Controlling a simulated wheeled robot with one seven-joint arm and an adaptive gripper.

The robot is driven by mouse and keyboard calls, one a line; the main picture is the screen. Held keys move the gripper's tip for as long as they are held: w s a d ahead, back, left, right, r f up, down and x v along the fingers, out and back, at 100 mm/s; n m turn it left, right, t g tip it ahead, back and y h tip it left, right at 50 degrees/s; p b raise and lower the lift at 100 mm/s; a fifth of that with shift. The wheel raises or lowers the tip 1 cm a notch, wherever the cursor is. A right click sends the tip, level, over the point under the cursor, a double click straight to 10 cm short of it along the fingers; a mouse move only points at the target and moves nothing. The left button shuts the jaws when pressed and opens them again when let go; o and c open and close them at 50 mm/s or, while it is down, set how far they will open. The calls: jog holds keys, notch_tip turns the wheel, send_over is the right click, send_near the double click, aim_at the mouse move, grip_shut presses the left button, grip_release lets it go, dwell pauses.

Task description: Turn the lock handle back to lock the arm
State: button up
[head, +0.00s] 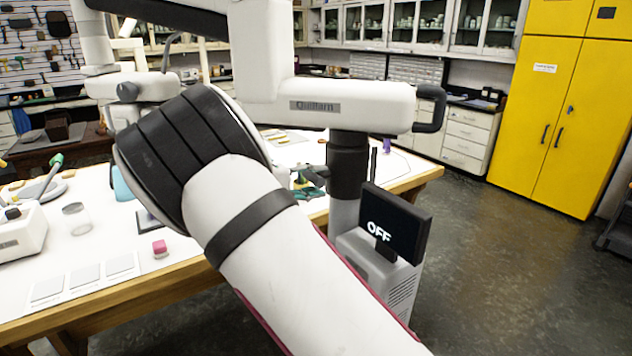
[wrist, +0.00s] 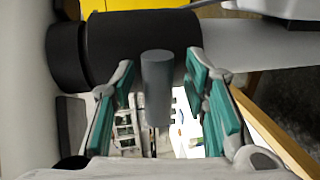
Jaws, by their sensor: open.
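The white jointed arm (head: 350,104) carries a "Quillarn" label and stands on a dark column. In the wrist view, a short grey cylindrical handle (wrist: 157,90), which looks like the lock handle, sticks out from a black round joint (wrist: 118,48). My gripper (wrist: 160,75) has its teal-padded fingers apart, one on each side of the grey handle. A gap shows on both sides, wider on the right. In the head view my gripper (head: 309,181) is small and partly hidden behind my arm, beside the column. I cannot make out the grey handle there.
A dark screen reading "OFF" (head: 395,225) stands on the grey base by the column. Yellow cabinets (head: 565,110) stand at the right. The floor between is clear.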

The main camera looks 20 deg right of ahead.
jog(key=v, duration=1.1)
jog(key=shift+a, duration=0.25)
jog(key=shift+s, duration=0.1)
jog(key=s+d+r+m+g+y, duration=0.2)
jog(key=s+d+g+y, duration=0.2)
jog(key=s+d+y, duration=0.65)
jog(key=s+r+m+t+y+b, duration=0.1)
jog(key=s+t+y, duration=0.3)
jog(key=s, duration=2)
jog(key=shift+r+t+b, duration=0.4)
jog(key=shift+b, duration=0.05)
jog(key=shift+w+y, duration=0.1)
jog(key=shift+y, duration=0.15)
